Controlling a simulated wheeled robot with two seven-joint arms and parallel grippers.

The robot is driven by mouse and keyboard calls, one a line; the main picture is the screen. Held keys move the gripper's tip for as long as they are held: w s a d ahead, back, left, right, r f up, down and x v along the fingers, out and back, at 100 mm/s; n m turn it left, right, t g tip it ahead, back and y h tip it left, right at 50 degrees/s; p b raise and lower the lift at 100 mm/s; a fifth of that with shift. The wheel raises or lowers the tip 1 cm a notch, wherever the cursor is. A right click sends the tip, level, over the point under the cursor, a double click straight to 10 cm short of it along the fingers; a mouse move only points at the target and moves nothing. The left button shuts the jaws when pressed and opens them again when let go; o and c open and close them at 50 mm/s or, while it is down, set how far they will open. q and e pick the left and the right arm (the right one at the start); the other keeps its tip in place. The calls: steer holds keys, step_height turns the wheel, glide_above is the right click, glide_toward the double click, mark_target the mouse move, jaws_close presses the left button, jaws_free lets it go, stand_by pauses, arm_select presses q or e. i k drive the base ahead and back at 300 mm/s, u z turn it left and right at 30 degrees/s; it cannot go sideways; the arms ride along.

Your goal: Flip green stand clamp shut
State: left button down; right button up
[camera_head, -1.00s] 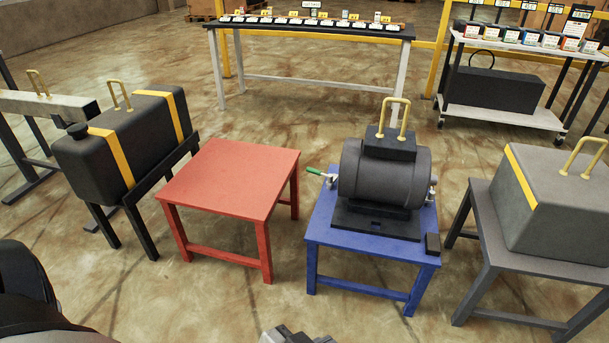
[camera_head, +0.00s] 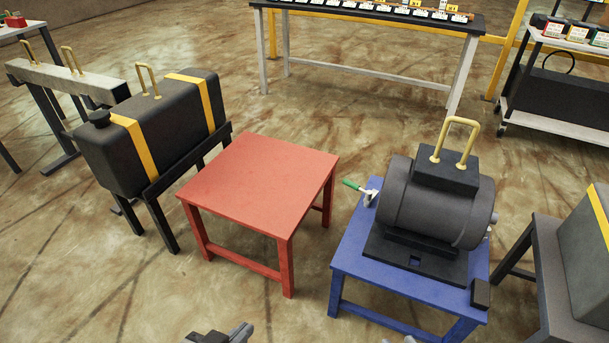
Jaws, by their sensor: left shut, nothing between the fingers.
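The green clamp handle (camera_head: 352,184) sticks out to the upper left from a metal clamp (camera_head: 369,197) at the left end of the dark cylinder (camera_head: 412,197). The cylinder lies in a black cradle on the blue stand (camera_head: 366,262). The clamp on the cylinder's right end is mostly hidden. My left gripper (camera_head: 222,335) shows at the bottom edge, shut and empty, well apart from the clamp, nearer to me. A small piece at the bottom edge (camera_head: 406,340) may be my right gripper; its jaws are not visible.
A bare red table (camera_head: 262,180) stands left of the blue stand. A black tank with yellow straps (camera_head: 160,130) stands farther left. A grey stand (camera_head: 556,285) with a grey box (camera_head: 588,255) is at the right. A long table (camera_head: 370,14) stands behind. Open floor lies in front.

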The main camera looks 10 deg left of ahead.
mark_target(370, 194)
steer(key=z, duration=0.3)
steer(key=i, duration=1)
steer(key=z, duration=0.8)
